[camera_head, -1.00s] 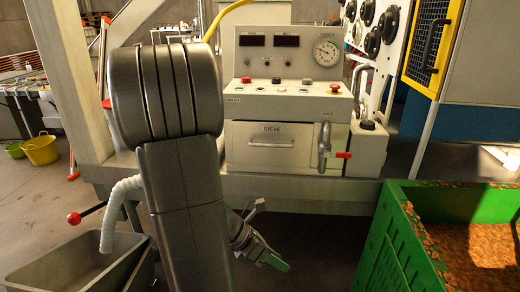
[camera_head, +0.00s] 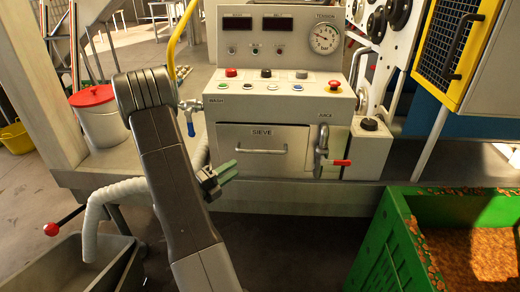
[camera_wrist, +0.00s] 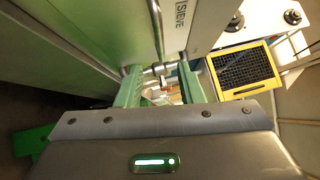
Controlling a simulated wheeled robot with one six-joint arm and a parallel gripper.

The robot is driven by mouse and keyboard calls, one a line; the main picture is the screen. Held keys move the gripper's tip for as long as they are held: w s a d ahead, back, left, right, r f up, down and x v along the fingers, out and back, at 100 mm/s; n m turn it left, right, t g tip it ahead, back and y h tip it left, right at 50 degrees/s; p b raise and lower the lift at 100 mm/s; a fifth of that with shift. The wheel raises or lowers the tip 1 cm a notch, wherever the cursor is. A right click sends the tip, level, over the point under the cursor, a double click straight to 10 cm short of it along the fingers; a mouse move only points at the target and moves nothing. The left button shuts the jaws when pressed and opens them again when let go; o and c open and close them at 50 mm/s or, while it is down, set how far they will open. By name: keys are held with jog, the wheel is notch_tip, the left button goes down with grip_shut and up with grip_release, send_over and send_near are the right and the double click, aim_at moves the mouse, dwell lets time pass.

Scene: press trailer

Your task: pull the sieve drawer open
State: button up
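The sieve drawer (camera_head: 298,135) is a pale panel labelled SIEVE in the front of the press console. It looks shut, flush in its frame. Its thin horizontal bar handle (camera_head: 262,151) is on the front below the label. My gripper (camera_head: 232,170) is in front of the drawer's lower left corner, left of the handle and seemingly apart from it. The labelled drawer front also shows in the wrist view (camera_wrist: 174,32), close ahead and turned sideways. There the two green fingers stand apart, so my gripper (camera_wrist: 162,86) is open, with no object clearly held between them.
A juice tap (camera_head: 321,150) with a red lever is right of the drawer. A blue-handled tap (camera_head: 190,122) and a white hose (camera_head: 92,215) are to the left. A green crate (camera_head: 388,240) stands at the lower right. The bench edge (camera_head: 300,198) runs below the drawer.

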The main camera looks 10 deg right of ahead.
aim_at(260, 152)
jog(key=x, duration=1.2)
jog(key=shift+d+f, duration=0.1)
jog(key=shift+d, duration=0.1)
grip_shut()
